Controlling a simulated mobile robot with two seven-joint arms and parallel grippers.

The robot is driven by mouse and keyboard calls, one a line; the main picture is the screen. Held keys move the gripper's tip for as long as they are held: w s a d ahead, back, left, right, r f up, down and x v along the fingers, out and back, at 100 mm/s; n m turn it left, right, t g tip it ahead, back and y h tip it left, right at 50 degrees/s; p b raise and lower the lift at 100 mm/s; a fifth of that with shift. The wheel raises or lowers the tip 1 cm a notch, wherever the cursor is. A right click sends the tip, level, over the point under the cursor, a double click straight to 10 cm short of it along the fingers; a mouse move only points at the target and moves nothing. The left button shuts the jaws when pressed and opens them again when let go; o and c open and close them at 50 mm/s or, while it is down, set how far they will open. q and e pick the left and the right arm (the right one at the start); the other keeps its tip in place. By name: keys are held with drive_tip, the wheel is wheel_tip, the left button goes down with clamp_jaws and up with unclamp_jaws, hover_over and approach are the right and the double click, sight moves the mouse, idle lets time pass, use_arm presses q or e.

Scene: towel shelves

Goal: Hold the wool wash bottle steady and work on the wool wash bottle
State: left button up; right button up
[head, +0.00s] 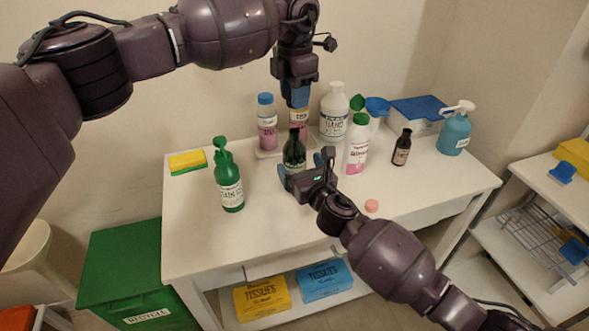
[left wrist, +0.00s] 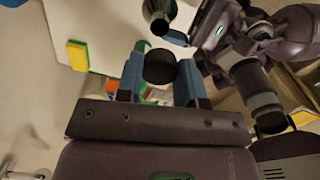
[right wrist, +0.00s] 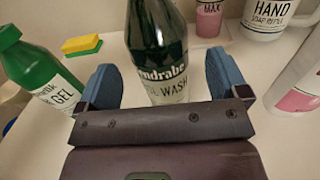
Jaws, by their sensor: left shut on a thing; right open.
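The wool wash bottle (head: 294,153) is dark green glass with a white label and stands upright on the white table. Its label reads partly "WASH" in the right wrist view (right wrist: 160,60). My right gripper (head: 302,168) is open, its blue fingers on either side of the bottle's lower part, with gaps visible. My left gripper (head: 296,97) is above the bottle, pointing down. In the left wrist view it is shut on a ribbed black cap (left wrist: 160,67). The bottle's neck (left wrist: 158,14) shows apart from that cap.
A green gel bottle (head: 229,185) and a sponge (head: 188,162) stand left. A white hand soap bottle (head: 334,112), a pink-labelled bottle (head: 357,150) and a small brown bottle (head: 402,148) stand right. A pink cap (head: 371,206) lies near the front. The table's front left is clear.

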sight(295, 131)
drive_tip(key=shift+x, duration=1.65)
drive_tip(key=c, duration=1.3)
use_arm(q)
drive_tip(key=shift+f, duration=2.45)
use_arm(e)
drive_tip(key=shift+c, duration=0.2)
use_arm(q)
drive_tip(key=shift+f, duration=0.1)
drive_tip(key=shift+f, duration=0.8)
drive_tip(key=shift+f, duration=0.55)
